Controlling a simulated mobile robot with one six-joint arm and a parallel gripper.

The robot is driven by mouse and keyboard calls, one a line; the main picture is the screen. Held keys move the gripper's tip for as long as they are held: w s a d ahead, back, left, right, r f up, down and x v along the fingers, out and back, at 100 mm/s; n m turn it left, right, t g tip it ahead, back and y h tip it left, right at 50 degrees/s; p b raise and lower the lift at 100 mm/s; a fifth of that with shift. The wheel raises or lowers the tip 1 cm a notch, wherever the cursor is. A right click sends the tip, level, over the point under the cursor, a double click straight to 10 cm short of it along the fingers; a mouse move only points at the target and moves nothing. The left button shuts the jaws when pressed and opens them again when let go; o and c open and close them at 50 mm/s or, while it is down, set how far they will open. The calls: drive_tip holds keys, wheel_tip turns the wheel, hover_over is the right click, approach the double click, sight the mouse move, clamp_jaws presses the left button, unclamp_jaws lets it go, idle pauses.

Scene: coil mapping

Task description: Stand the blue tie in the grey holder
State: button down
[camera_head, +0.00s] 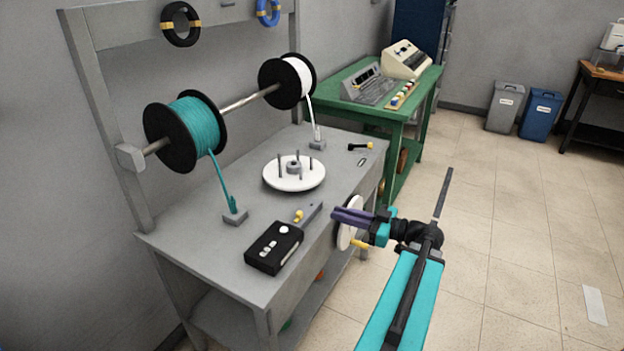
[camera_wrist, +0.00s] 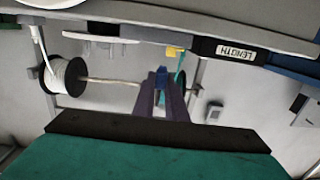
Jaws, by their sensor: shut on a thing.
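My gripper (camera_head: 340,214) reaches from the right to the front edge of the grey bench, with its dark purple fingers pointing left. In the wrist view my gripper (camera_wrist: 162,76) is shut on a small blue piece, the blue tie (camera_wrist: 161,78), which shows between the fingertips. I cannot make out the tie in the head view. A low grey block (camera_head: 312,211) with a yellow part beside it lies on the bench, just left of and beyond the fingertips. I cannot tell whether this block is the grey holder.
A black box with white buttons (camera_head: 274,248) stands at the bench's front left. A white disc with upright pins (camera_head: 294,174) sits mid-bench. Teal (camera_head: 190,125) and white (camera_head: 287,82) spools hang above. A white wheel (camera_head: 347,224) is at the bench front, close to my gripper.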

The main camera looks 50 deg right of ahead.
drive_tip(key=shift+d, duration=0.1)
drive_tip(key=shift+w+r, duration=0.15)
drive_tip(key=shift+w, duration=0.05)
wheel_tip(320, 180, up, 5)
drive_tip(key=p, duration=0.4)
hover_over(312, 205)
drive_tip(key=shift+r+m+h, duration=0.1)
drive_tip(key=shift+m+h, duration=0.2)
drive_tip(key=shift+h, duration=0.1)
drive_tip(key=shift+f, duration=0.2)
drive_tip(key=shift+f+p, duration=0.5)
drive_tip(key=shift+f, duration=1.7)
drive_tip(key=shift+f+b, duration=1.8)
drive_tip(key=shift+b, duration=1.2)
drive_tip(key=c, duration=1.7)
unclamp_jaws()
